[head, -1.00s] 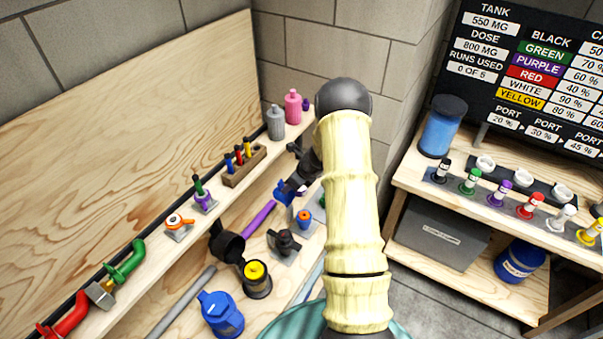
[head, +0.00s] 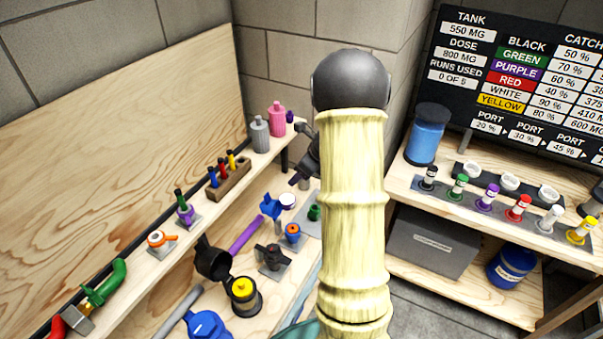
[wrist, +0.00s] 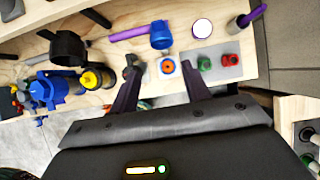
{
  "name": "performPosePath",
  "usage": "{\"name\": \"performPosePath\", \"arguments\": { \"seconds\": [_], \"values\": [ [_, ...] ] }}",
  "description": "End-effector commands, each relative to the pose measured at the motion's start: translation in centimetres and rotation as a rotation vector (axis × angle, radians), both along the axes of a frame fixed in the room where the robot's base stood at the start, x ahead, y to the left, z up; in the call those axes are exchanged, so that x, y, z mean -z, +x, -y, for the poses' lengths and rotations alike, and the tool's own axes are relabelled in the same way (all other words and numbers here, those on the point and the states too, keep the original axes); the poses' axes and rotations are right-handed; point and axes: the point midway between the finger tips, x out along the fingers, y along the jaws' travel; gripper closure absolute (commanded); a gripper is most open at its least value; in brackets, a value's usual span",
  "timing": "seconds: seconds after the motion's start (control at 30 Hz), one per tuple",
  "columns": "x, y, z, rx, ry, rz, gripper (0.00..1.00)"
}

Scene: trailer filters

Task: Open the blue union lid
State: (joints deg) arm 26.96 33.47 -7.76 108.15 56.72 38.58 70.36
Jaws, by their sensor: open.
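A blue fitting (head: 270,207) sits by the end of a purple pipe (head: 245,235) on the lower bench; it also shows in the wrist view (wrist: 160,40). A white disc with a purple rim (head: 287,201) is close to its right. I cannot tell whether they are joined. A larger blue capped body (head: 207,326) is at the lower edge, partly cut off; it is at the left in the wrist view (wrist: 50,90). I cannot tell which is the union. My gripper (wrist: 160,64) is open and empty, its fingers apart above the bench. In the head view my arm hides part of it.
A black housing (head: 244,295) with a yellow centre has its black lid (head: 213,262) swung up. A blue-and-orange piece (head: 292,234) and a black knob (head: 273,257) stand nearby. The upper shelf holds bottles and a wooden block (head: 228,180) of coloured sticks.

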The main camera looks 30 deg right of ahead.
Motion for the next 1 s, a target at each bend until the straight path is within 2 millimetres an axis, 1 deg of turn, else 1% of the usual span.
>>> {"name": "performPosePath", "arguments": {
  "seconds": [0.1,0.37,0.4,0.47,0.53,0.6,0.67,0.77,0.8,0.9,1.0],
  "values": [
    [-0.6,-0.4,0.3,0.001,-0.001,0.0,0.53],
    [-0.7,-0.4,0.2,-0.001,0.0,-0.001,0.53],
    [-0.7,-0.4,0.1,-0.002,-0.001,-0.002,0.61],
    [-0.5,-0.3,0.1,-0.009,-0.008,-0.001,0.72],
    [0.2,-0.2,-0.2,-0.037,-0.035,0.0,0.86],
    [1.5,0.1,-0.5,-0.088,-0.09,0.003,1.0],
    [3.0,0.4,-0.9,-0.156,-0.162,0.005,1.0],
    [6.0,1.0,-1.6,-0.31,-0.318,0.005,1.0],
    [7.2,1.2,-1.9,-0.379,-0.387,0.002,1.0],
    [10.0,1.5,-2.6,-0.564,-0.559,-0.013,1.0],
    [12.5,1.7,-3.3,-0.758,-0.729,-0.041,1.0]
  ]
}}
